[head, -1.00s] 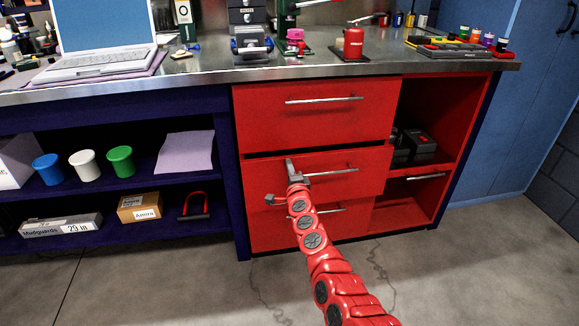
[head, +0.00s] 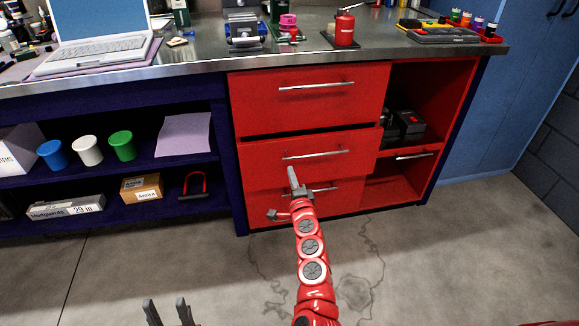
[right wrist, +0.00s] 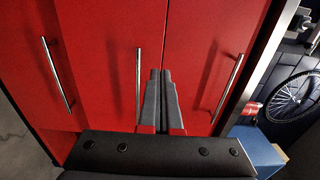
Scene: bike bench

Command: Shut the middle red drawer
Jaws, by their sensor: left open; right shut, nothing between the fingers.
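The middle red drawer (head: 258,163) stands a little out from the cabinet, with a dark gap along its top. Its silver bar handle (head: 330,153) faces me. In the right wrist view the cabinet appears turned sideways, with the middle drawer's handle (right wrist: 138,85) upright left of the fingers. My right gripper (head: 292,178) is shut and empty, in front of the drawer, with its tip just below the handle's left end in the head view. Its closed fingers also show in the wrist view (right wrist: 160,80); contact cannot be told. My left gripper (head: 167,308) is open and empty at the bottom edge.
The top red drawer (head: 310,105) looks flush. The bottom drawer (head: 265,198) is partly hidden behind my right arm. Red open shelves (head: 430,90) stand to the right and a blue shelf unit (head: 110,178) to the left. The floor (head: 450,260) in front is clear.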

